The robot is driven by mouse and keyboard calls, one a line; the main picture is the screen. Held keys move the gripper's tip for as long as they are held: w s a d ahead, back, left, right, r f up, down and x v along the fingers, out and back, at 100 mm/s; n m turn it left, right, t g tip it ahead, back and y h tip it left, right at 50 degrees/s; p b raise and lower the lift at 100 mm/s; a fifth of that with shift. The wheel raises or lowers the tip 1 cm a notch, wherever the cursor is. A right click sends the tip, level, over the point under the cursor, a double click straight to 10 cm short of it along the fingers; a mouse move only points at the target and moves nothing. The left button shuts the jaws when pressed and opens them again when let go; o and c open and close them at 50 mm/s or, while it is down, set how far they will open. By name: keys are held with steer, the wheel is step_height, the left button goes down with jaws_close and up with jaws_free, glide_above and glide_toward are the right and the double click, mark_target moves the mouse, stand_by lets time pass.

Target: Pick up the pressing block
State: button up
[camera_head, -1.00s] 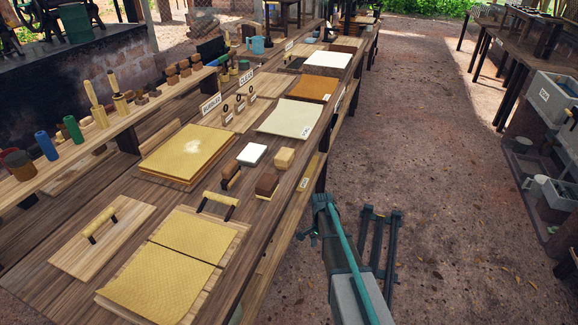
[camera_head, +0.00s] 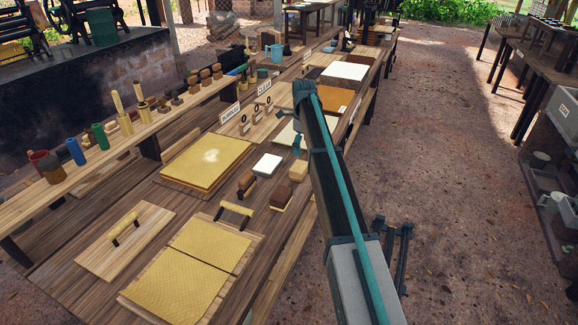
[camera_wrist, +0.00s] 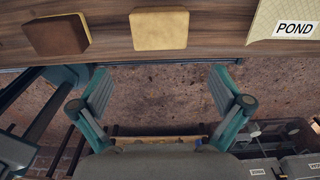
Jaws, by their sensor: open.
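No label shows which piece is the pressing block. Along the bench's right edge are a brown block (camera_head: 281,194) and a tan block (camera_head: 299,171). In the wrist view the brown block (camera_wrist: 60,34) is at upper left and the tan block (camera_wrist: 158,29) at upper centre. A board with a bar handle (camera_head: 124,229) lies at lower left in the head view. My gripper (camera_wrist: 158,92) is open and empty, its two teal fingers apart over the floor strip beside the bench. The tan block lies ahead of the gap between them. In the head view my arm hides most of the gripper.
A white block (camera_head: 267,164) and a small handled brown piece (camera_head: 246,183) lie close by. A pale labelled sheet (camera_wrist: 265,20) lies right of the tan block in the wrist view. The floor (camera_head: 450,210) at right is clear.

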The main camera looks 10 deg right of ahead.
mark_target(299, 166)
steer(key=shift+a, duration=0.45)
step_height(299, 166, down, 5)
steer(key=shift+d+f+p, duration=0.1)
steer(key=shift+p, duration=0.55)
steer(key=shift+w+f+p, duration=0.15)
steer(key=shift+f+p, duration=0.5)
steer(key=shift+f, duration=0.75)
steer(key=shift+w+f+p, duration=0.1)
steer(key=shift+f+p, duration=0.5)
steer(key=shift+f, duration=0.75)
steer(key=c, duration=1)
steer(key=shift+r, duration=0.15)
steer(key=shift+r+b, duration=0.4)
steer(key=shift+b, duration=0.15)
steer(key=s+a+r+b, duration=0.1)
steer(key=s+r+b, duration=0.1)
steer(key=s+r, duration=0.2)
steer(key=s+a+r+b, duration=0.1)
steer(key=s+r, duration=0.3)
steer(key=s, duration=0.1)
steer(key=s+a+r+b, duration=0.1)
steer(key=s+r+b, duration=0.1)
steer(key=s+r, duration=0.2)
steer(key=shift+s+b, duration=0.3)
steer(key=shift+s, duration=0.1)
